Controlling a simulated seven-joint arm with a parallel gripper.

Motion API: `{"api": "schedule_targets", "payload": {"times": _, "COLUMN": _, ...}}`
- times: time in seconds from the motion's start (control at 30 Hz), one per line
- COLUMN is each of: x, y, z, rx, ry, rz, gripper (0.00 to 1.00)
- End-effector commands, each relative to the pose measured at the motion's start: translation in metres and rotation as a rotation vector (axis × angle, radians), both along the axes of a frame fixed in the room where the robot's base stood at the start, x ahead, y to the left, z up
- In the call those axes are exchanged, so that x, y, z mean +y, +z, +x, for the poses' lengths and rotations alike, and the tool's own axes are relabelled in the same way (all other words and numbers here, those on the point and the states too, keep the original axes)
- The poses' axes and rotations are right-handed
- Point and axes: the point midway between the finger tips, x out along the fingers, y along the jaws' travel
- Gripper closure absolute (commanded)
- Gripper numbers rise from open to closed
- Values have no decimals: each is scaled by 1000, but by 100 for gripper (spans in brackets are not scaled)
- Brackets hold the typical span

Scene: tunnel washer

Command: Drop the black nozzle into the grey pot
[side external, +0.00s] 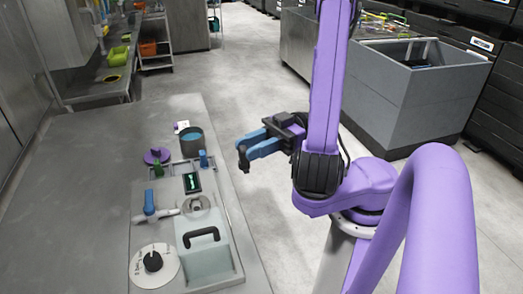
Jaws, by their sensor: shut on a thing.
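The grey pot (191,151) stands upright on the grey worktop, with a blue-green inside. My gripper (246,145) has blue fingers and is shut on the black nozzle (243,159), which hangs below the fingertips. The gripper is to the right of the pot in the picture, apart from it, and seems to be beyond the worktop's right edge. The nozzle's upper part is hidden between the fingers.
The worktop (110,190) carries a purple knob (157,155), a blue-handled valve (150,205), a small green display (192,182), a dial (153,262) and a lid with a black handle (202,236). A large grey bin (400,100) stands behind my arm. The worktop's left side is clear.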

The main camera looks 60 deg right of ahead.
Motion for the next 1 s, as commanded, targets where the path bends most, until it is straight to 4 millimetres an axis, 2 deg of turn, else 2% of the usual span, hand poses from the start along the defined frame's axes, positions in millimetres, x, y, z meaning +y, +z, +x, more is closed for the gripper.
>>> {"api": "schedule_targets", "payload": {"times": 0.3, "x": -59, "y": -11, "z": 104, "rx": -1, "ry": -265, "rz": -2, "gripper": 100}}
{"api": "schedule_targets", "payload": {"times": 0.6, "x": -114, "y": -2, "z": 200, "rx": -3, "ry": -524, "rz": -2, "gripper": 100}}
{"api": "schedule_targets", "payload": {"times": 0.8, "x": -140, "y": 9, "z": 244, "rx": -2, "ry": -655, "rz": -2, "gripper": 100}}
{"api": "schedule_targets", "payload": {"times": 1.0, "x": -150, "y": 13, "z": 261, "rx": 0, "ry": -709, "rz": 1, "gripper": 100}}
